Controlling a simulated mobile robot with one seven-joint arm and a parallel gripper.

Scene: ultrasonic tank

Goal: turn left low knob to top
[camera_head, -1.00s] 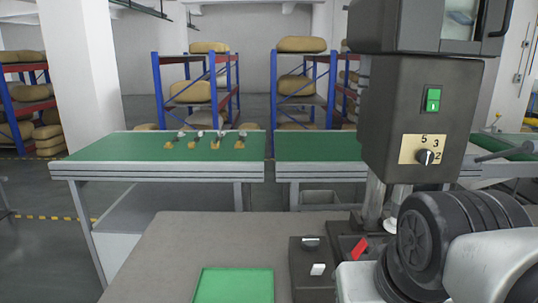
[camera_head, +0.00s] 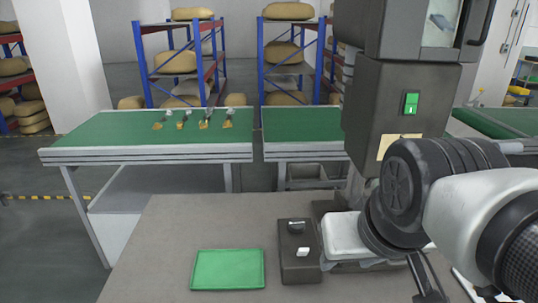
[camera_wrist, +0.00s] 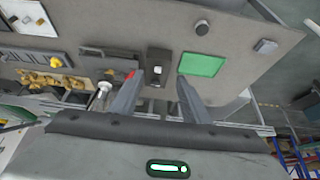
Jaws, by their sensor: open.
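The grey machine (camera_head: 395,95) stands at the right in the head view. Its yellow dial plate (camera_head: 385,146) is mostly hidden behind my arm, and the dial knob cannot be seen. A small dark control box (camera_head: 300,270) sits on the bench. It carries a black knob-like control (camera_head: 296,226) at its far end and a white switch (camera_head: 302,252) nearer. In the wrist view, my gripper (camera_wrist: 161,78) is open and empty, its fingers apart on either side of the control box (camera_wrist: 152,82) and its white switch (camera_wrist: 157,70), with no visible contact.
A green tray (camera_head: 228,270) lies on the grey bench (camera_head: 165,235) left of the box. Green-topped tables (camera_head: 140,133) and blue racks (camera_head: 150,65) with tan sacks stand behind. The bench's left part is clear.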

